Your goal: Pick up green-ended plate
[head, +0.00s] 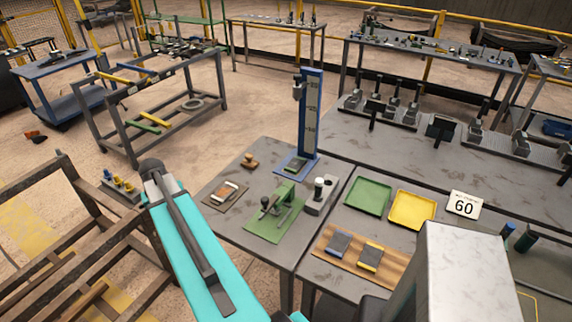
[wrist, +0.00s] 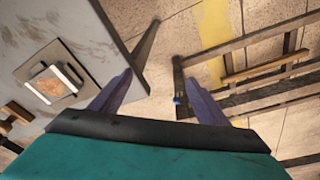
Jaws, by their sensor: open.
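I cannot make out a plate with a clearly green end. A dark plate (head: 296,164) lies on the foot of the blue measuring stand (head: 311,115); its end colour is too small to tell. A blue-ended plate (head: 339,245) and a yellow-ended plate (head: 370,256) lie on a wooden board (head: 328,262). My gripper (wrist: 159,77) is open and empty in the wrist view. Its purple fingers are spread over the floor, between the table and a rack, away from the plates. My teal arm crosses the lower left of the head view, where the fingers are not seen.
A green press (head: 285,197) stands on a green mat. Left of it is a brown mat with a pale-framed piece (head: 225,192), also in the wrist view (wrist: 57,82). A green tray (head: 369,196) and yellow tray (head: 412,209) lie right. A rusty rack (head: 60,235) stands left.

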